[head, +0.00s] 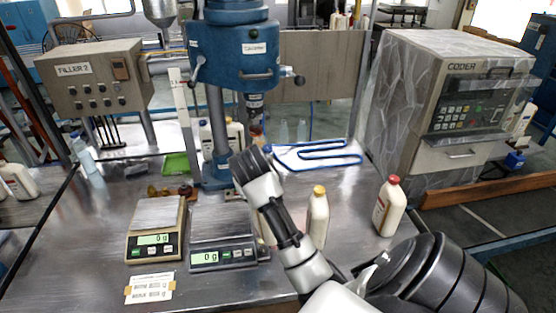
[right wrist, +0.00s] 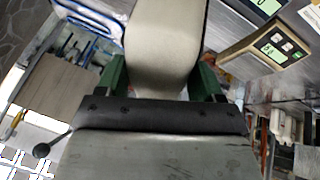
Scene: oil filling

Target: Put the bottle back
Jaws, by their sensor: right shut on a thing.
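My right gripper (right wrist: 160,85) is shut on a cream bottle (right wrist: 163,45), with a green finger on each side of it in the right wrist view. The bottle's ends are cut off or hidden there. In the head view my right arm reaches in from the lower right to the front of the blue filling machine (head: 236,55); it hides the gripper's fingers and most of the held bottle. A cream bottle with a yellow cap (head: 318,218) and one with a red cap (head: 390,207) stand upright on the metal table, right of the arm. My left gripper is out of view.
Two scales, left (head: 155,228) and right (head: 222,235), both read 0 g. A paper label (head: 150,288) lies in front. The coder machine (head: 450,105) stands at right. Bare table lies between the yellow-capped and red-capped bottles.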

